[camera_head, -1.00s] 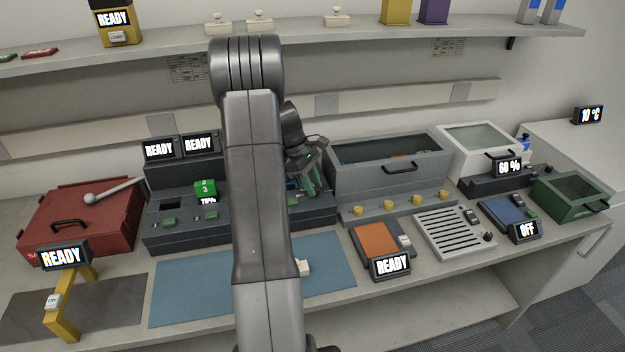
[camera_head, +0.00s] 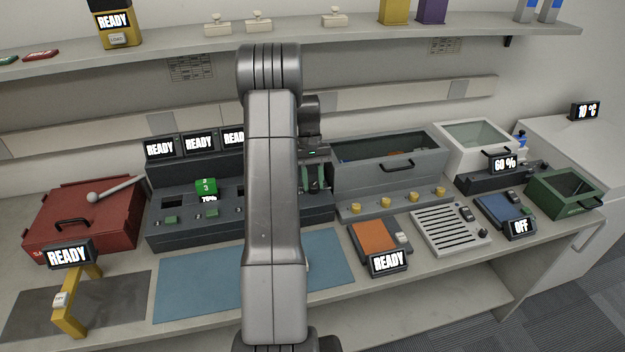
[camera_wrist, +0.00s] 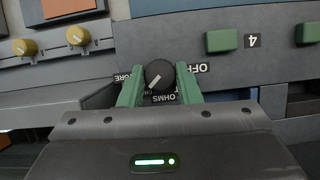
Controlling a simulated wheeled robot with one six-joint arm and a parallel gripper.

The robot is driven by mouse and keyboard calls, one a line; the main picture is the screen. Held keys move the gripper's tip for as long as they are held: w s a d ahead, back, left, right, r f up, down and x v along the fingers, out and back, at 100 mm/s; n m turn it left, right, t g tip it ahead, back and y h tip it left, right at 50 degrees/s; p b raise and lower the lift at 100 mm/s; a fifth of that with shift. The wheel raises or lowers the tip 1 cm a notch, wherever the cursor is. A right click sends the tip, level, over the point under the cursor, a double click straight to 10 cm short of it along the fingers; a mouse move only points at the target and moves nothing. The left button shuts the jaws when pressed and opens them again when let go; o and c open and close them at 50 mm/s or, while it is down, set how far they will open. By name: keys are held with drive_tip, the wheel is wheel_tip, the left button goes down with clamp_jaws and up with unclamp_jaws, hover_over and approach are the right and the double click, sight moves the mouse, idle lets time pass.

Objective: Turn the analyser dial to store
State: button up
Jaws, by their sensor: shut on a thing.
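The analyser dial (camera_wrist: 160,74) is a round black knob with a white pointer line, seen upside down in the wrist view. The pointer aims toward lower left in that view. Labels around it read OFF at right, OHMS below, and a partly hidden one ending in ORE at left. My gripper (camera_wrist: 160,84) has its two green fingers on either side of the dial, shut on it. In the head view my gripper (camera_head: 314,178) points down at the right end of the dark grey console (camera_head: 190,236); the dial is hidden there.
A grey lidded bath (camera_head: 375,180) with several yellow knobs stands just right of my gripper. Green buttons (camera_wrist: 222,40) sit beside the dial. A blue mat (camera_head: 195,290) lies in front, and a shelf (camera_head: 165,45) runs above.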

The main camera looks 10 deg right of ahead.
drive_tip(key=m+y, duration=0.1)
drive_tip(key=m, duration=0.3)
drive_tip(key=shift+d+m+y, duration=0.15)
drive_tip(key=shift+m+y, duration=0.15)
drive_tip(key=shift+y, duration=0.1)
drive_tip(key=shift+m+t+y, duration=0.6)
drive_tip(key=shift+m+t, duration=0.1)
drive_tip(key=shift+m, duration=1.1)
drive_tip(key=o, duration=1)
drive_tip(key=shift+c, duration=0.2)
drive_tip(key=shift+d, duration=0.1)
drive_tip(key=v, duration=1.2)
drive_tip(key=shift+b, duration=0.45)
